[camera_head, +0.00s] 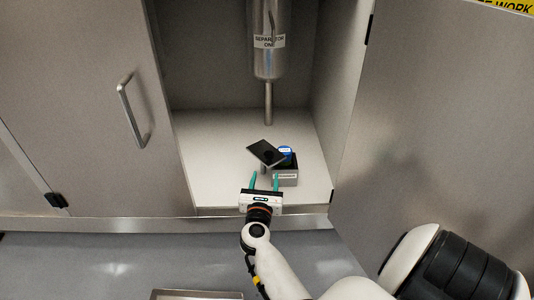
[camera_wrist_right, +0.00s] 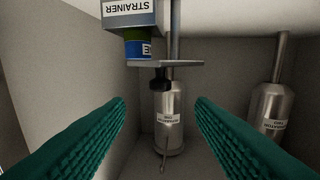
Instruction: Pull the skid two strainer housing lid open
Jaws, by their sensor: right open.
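The strainer housing (camera_head: 287,178) is a small grey box with a white label on the cabinet floor. Its dark square lid (camera_head: 266,152) stands tilted at the box's left, leaving a blue-topped cylinder (camera_head: 285,152) visible. In the right wrist view, which is upside down, the housing (camera_wrist_right: 130,14) reads "STRAINER", the lid (camera_wrist_right: 180,64) is nearly edge-on with a black knob (camera_wrist_right: 159,78), and the blue and green cylinder (camera_wrist_right: 138,47) shows between them. My right gripper (camera_head: 265,175) is open with green fingers, just in front of the lid and housing. Nothing is between its fingers. My left gripper is out of view.
A steel vessel labelled separator one (camera_head: 268,40) hangs above, its pipe (camera_head: 268,103) reaching down behind the lid. A second vessel (camera_wrist_right: 270,108) shows in the wrist view. Open cabinet doors flank the bay, the left one (camera_head: 85,110) with a bar handle. The cabinet floor (camera_head: 205,160) left of the housing is clear.

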